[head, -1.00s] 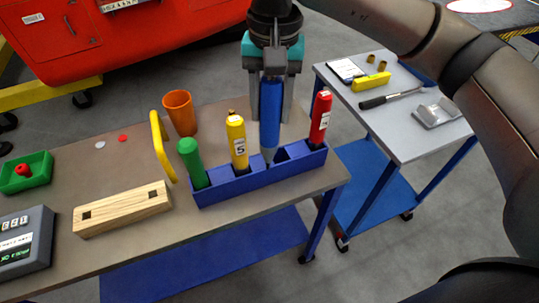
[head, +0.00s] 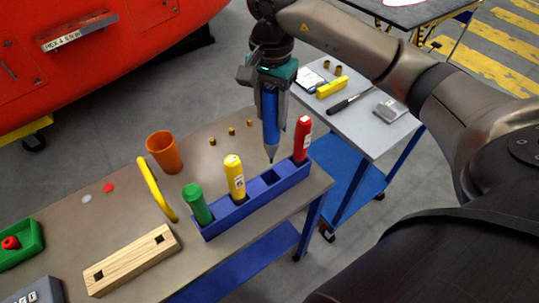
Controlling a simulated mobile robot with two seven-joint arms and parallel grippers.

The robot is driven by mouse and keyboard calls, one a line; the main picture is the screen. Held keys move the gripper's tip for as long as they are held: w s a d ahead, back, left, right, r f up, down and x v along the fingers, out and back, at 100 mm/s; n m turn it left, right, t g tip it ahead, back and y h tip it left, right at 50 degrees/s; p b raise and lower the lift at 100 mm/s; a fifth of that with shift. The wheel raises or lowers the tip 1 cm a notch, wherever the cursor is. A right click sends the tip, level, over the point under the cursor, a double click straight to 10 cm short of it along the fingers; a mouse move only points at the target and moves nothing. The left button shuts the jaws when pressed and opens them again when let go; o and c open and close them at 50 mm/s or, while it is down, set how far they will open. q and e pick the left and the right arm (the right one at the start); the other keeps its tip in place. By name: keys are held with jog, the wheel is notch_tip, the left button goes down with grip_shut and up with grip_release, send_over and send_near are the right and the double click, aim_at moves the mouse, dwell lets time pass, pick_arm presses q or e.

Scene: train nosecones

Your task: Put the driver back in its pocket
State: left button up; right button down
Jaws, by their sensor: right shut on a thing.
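The blue driver (head: 270,130) is upright in my right gripper (head: 271,108), which is shut on it. Its tip points down, close above the blue holder block (head: 226,217) and apart from it as far as I can see. An empty square pocket (head: 271,177) shows in the block just below the tip. A green driver (head: 197,203), a yellow driver (head: 234,177) and a red driver (head: 302,138) stand in other pockets of the block. My left gripper is not in view.
An orange cup (head: 164,153), a yellow handle (head: 157,190), a wooden block (head: 131,262) and a green tray (head: 33,236) are on the bench (head: 110,225). Small brass pieces (head: 231,132) lie behind the holder. A grey side table (head: 363,132) with tools stands at right.

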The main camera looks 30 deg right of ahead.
aim_at(270, 154)
notch_tip(270, 154, down, 9)
jog(key=shift+a+f+p, duration=0.1)
jog(key=shift+p, duration=0.2)
notch_tip(270, 154, down, 4)
jog(key=shift+r, duration=0.1)
jog(key=shift+f, duration=0.3)
jog(key=shift+f, duration=0.15)
jog(key=shift+c, duration=1.9)
grip_release()
